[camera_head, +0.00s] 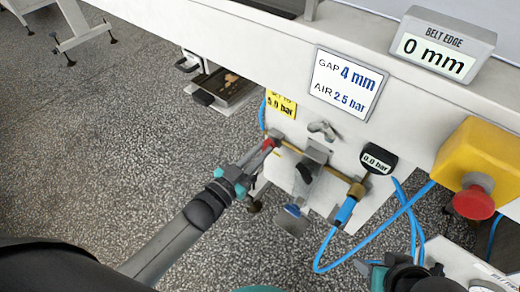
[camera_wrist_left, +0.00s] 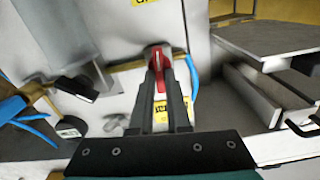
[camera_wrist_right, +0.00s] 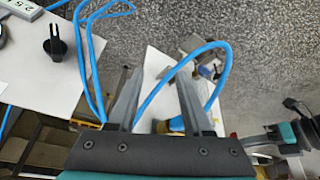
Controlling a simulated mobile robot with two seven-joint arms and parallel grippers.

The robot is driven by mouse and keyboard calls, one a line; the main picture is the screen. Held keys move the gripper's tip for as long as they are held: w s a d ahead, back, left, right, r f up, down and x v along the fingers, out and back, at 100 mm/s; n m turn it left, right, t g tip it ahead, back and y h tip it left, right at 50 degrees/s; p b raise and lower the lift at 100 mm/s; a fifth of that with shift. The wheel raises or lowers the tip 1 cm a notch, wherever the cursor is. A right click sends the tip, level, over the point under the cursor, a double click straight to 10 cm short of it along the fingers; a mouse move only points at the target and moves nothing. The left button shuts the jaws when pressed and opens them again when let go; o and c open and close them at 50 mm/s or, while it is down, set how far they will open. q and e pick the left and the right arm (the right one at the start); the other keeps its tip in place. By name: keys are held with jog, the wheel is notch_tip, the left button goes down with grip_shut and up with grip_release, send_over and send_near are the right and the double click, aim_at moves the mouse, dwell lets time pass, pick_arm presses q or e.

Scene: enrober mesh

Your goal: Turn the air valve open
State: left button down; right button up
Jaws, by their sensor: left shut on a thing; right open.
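The air valve's red handle (camera_head: 270,143) is at the left end of a brass pipe on the white panel (camera_head: 345,187). My left gripper (camera_head: 262,150) is shut on it; the red handle also shows between the fingers in the left wrist view (camera_wrist_left: 159,78). A gauge (camera_head: 376,158) on the pipe reads 0.0 bar. A yellow label (camera_head: 281,104) above the handle is partly readable and ends in "5.0 bar". My right gripper (camera_wrist_right: 157,88) is open, with a blue hose (camera_wrist_right: 180,72) showing between and behind its fingers; I cannot tell how far off the hose is.
A sign (camera_head: 346,83) reads gap 4 mm and air 2.5 bar. A display (camera_head: 440,50) reads belt edge 0 mm. A yellow box with a red button (camera_head: 473,202) is at the right. Blue hose (camera_head: 335,262) loops below the panel. Speckled floor (camera_head: 110,150) at the left is mostly clear.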

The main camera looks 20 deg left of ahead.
pick_arm(q)
jog(key=m+p, duration=0.1)
jog(key=m, duration=0.2)
jog(key=shift+d+m, duration=0.1)
jog(key=shift+m, duration=0.2)
jog(key=m, duration=0.8)
jog(key=m+p, duration=0.1)
jog(key=m, duration=0.3)
jog(key=shift+s+d+f+m, duration=0.1)
jog(key=shift+d+f+m, duration=0.05)
jog(key=shift+f+m, duration=0.25)
pick_arm(e)
jog(key=shift+g, duration=0.3)
jog(key=f, duration=0.5)
jog(key=shift+w+a, duration=0.15)
jog(key=shift+w, duration=0.05)
jog(key=shift+s, duration=0.1)
pick_arm(q)
jog(key=c, duration=0.9)
grip_release()
jog(key=shift+r, duration=0.1)
jog(key=shift+s, duration=0.1)
pick_arm(e)
jog(key=shift+r, duration=0.1)
